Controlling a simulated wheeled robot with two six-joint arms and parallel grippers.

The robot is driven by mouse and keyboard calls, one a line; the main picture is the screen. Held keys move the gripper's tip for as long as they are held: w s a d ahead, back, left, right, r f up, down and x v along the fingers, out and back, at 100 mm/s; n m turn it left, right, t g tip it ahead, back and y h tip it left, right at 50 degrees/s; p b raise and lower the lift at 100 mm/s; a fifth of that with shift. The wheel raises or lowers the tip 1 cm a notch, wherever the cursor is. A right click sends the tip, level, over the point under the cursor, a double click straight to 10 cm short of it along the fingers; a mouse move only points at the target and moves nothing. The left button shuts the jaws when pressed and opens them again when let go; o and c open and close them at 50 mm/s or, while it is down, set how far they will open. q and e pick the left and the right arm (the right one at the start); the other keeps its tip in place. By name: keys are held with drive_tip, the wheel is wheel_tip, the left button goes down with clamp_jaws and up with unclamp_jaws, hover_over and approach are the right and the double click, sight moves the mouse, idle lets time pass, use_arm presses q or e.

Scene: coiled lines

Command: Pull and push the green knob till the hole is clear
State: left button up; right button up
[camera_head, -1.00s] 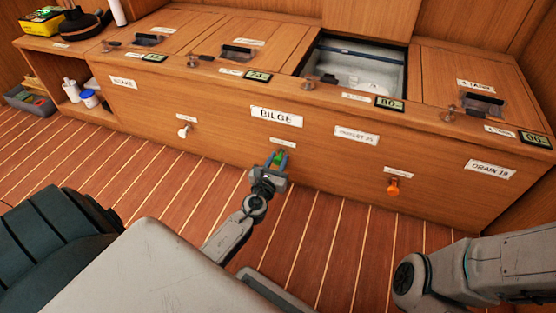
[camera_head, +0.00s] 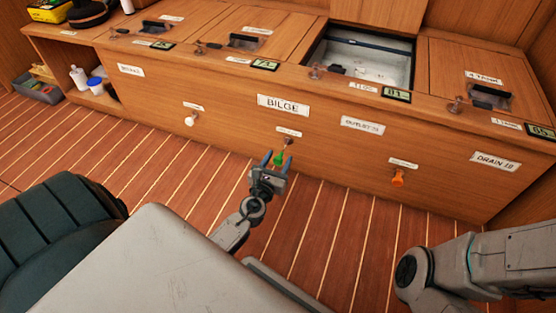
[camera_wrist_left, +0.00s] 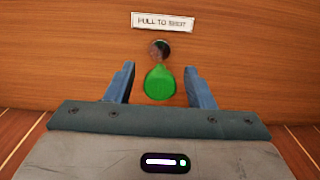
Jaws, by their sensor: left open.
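The green knob (camera_head: 279,158) stands out from the wooden front below the BILGE label, with a short stem showing behind it. In the left wrist view the green knob (camera_wrist_left: 160,84) sits between the fingers, below a round metal fitting (camera_wrist_left: 160,49). My left gripper (camera_head: 279,156) is open around the knob, with a gap on both sides. My right arm shows at the lower right, but its gripper is out of view. The open compartment (camera_head: 412,62) at the top has a pale interior; I cannot make out whether its hole is clear.
A white knob (camera_head: 191,119) is to the left and an orange knob (camera_head: 398,178) to the right on the same front. Small displays (camera_head: 397,94) line the top edge.

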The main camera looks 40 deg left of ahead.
use_arm(q)
drive_tip(key=v, duration=1)
drive_tip(key=shift+s, duration=0.35)
